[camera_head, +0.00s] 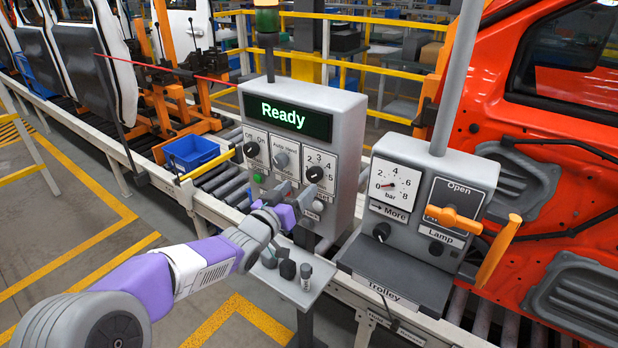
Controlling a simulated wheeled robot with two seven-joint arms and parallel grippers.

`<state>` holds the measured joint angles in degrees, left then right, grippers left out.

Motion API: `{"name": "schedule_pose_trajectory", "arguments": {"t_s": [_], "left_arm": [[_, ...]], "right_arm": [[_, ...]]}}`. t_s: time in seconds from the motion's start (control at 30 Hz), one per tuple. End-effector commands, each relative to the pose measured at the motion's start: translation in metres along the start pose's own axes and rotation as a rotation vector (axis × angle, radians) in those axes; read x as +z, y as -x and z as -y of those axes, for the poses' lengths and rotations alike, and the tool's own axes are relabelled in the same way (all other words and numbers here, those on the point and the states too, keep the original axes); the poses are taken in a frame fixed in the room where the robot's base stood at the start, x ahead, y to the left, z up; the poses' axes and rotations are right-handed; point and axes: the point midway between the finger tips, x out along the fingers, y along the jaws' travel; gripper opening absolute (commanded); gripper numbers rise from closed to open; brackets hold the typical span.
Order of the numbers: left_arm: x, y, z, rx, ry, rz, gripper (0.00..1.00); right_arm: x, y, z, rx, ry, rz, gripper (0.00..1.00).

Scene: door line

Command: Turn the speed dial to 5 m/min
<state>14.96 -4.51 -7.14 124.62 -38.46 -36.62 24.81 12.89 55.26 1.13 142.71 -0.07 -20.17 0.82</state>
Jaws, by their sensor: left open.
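The speed dial (315,174) is a black round knob on the right-hand plate of the grey control box (345,130). Numbers from 2 to 6 are printed around it. Its pointer is too small to read surely. My left gripper (291,193) is open, just in front of the box, below and to the left of the dial. Its fingers point toward the panel, and one fingertip is close to the dial's lower edge; I cannot tell whether they touch. My right gripper is not in view.
The box's display (289,116) reads "Ready". An Off/On knob (251,149) and an Auto/Hand knob (281,159) sit left of the dial. A small shelf (290,288) juts out below. A trolley panel (425,200) with a gauge and orange handle (454,219) stands right.

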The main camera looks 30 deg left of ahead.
Motion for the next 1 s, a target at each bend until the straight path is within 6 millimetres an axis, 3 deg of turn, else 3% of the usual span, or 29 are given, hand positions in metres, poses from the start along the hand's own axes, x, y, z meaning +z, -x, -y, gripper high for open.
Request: {"name": "schedule_pose_trajectory", "arguments": {"t_s": [0.2, 0.4, 0.77, 1.0], "left_arm": [[0.001, -0.035, -0.001, 0.002, 0.0, 0.003, 0.69], [0.001, -0.056, -0.001, 0.002, 0.001, 0.002, 0.69], [0.002, -0.061, -0.001, 0.001, 0.001, 0.002, 0.69], [0.002, -0.061, -0.001, 0.0, 0.001, 0.003, 0.32]], "right_arm": [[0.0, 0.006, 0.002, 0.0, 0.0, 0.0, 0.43], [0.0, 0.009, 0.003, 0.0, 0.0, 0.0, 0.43], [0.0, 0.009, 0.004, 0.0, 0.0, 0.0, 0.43], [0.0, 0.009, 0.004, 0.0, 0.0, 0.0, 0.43]]}}
